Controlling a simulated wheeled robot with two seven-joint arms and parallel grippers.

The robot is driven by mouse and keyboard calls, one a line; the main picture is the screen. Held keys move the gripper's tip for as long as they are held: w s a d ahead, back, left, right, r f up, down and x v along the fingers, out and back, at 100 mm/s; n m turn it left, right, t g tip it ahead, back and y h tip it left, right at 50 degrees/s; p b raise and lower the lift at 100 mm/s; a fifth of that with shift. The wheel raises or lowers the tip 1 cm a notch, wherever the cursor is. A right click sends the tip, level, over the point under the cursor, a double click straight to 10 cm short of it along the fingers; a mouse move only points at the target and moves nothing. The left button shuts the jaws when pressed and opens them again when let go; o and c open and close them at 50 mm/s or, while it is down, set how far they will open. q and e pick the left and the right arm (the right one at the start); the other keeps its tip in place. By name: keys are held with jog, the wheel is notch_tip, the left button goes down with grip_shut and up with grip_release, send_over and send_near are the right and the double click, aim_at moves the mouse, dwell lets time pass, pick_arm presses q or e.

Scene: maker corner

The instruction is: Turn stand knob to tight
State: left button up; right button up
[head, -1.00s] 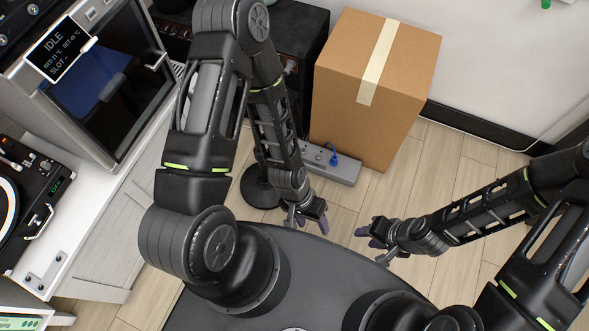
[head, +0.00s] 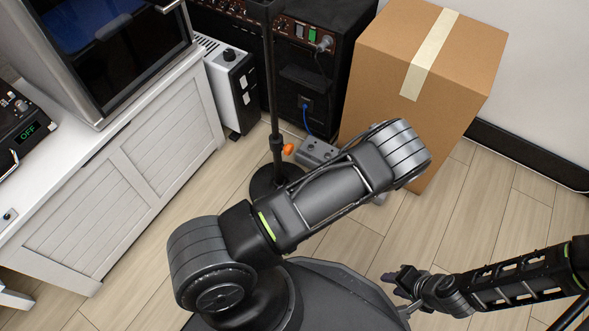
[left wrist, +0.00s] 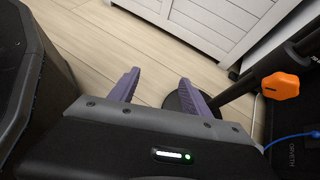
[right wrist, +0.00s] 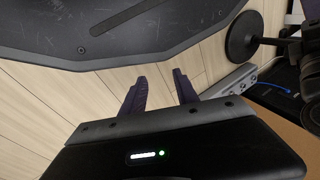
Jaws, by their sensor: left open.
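The orange stand knob (head: 288,149) sits low on the side of a black upright stand pole (head: 270,85). The stand's round base (head: 262,184) is on the floor, partly covered by my left arm. In the left wrist view the knob (left wrist: 281,85) is at the right, on the dark pole. My left gripper (left wrist: 159,76) is open and empty, with the knob off to the right of its fingers. It is hidden in the head view. My right gripper (head: 398,284) is low at the right of the head view; its fingers (right wrist: 160,76) are apart and empty.
A cardboard box (head: 450,85) and a black amplifier-like cabinet (head: 335,70) stand behind the pole. A grey power strip (head: 316,150) with a blue cable lies near the knob. A white cabinet (head: 130,165) is at left, with bare floor (head: 190,215) between.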

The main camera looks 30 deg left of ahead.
pick_arm(q)
jog(key=w+m+t+y+b, duration=0.2)
jog(key=w+y+b, duration=0.3)
jog(key=w, duration=0.4)
jog(key=m+t+y+b, duration=0.1)
jog(key=t+y+b, duration=0.1)
jog(key=y, duration=0.1)
send_near(291, 150)
jog(key=shift+a+r, duration=0.15)
jog(key=shift+a, duration=0.45)
pick_arm(e)
notch_tip(291, 150, down, 10)
jog(key=w, duration=0.1)
jog(key=shift+d, duration=0.25)
jog(key=shift+f, duration=0.1)
pick_arm(q)
jog(key=a+b, duration=0.2)
jog(key=a, duration=0.4)
jog(key=shift+a, duration=0.95)
pick_arm(e)
jog(key=shift+w+f, duration=0.2)
jog(key=shift+f, duration=0.7)
pick_arm(q)
jog(key=shift+c, duration=0.2)
grip_shut()
